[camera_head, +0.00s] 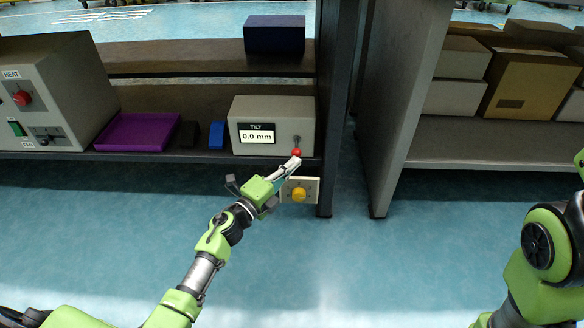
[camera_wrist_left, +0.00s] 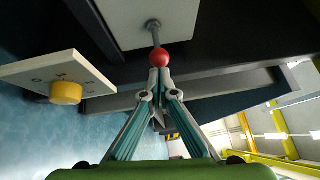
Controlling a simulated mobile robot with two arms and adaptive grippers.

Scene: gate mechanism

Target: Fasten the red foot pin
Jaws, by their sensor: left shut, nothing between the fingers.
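A small red ball (camera_head: 297,152) sits on the end of a short metal lever on the front of the grey TILT box (camera_head: 272,112). The box's display reads 0.0 mm. In the left wrist view the red ball (camera_wrist_left: 159,57) is on a stem that comes out of a light panel. My left gripper (camera_head: 294,163) is shut and empty, with its fingertips right at the ball. In the left wrist view its fingertips (camera_wrist_left: 159,72) meet just below the ball; I cannot tell whether they touch it. I see nothing that is clearly a foot pin. My right gripper is out of view.
A yellow knob (camera_head: 299,194) on a pale plate is close beside my left gripper. A purple tray (camera_head: 139,132), a blue block (camera_head: 217,135) and a grey HEAT box (camera_head: 55,88) stand on the shelf. Cardboard boxes (camera_head: 533,85) fill the right shelf. The floor in front is clear.

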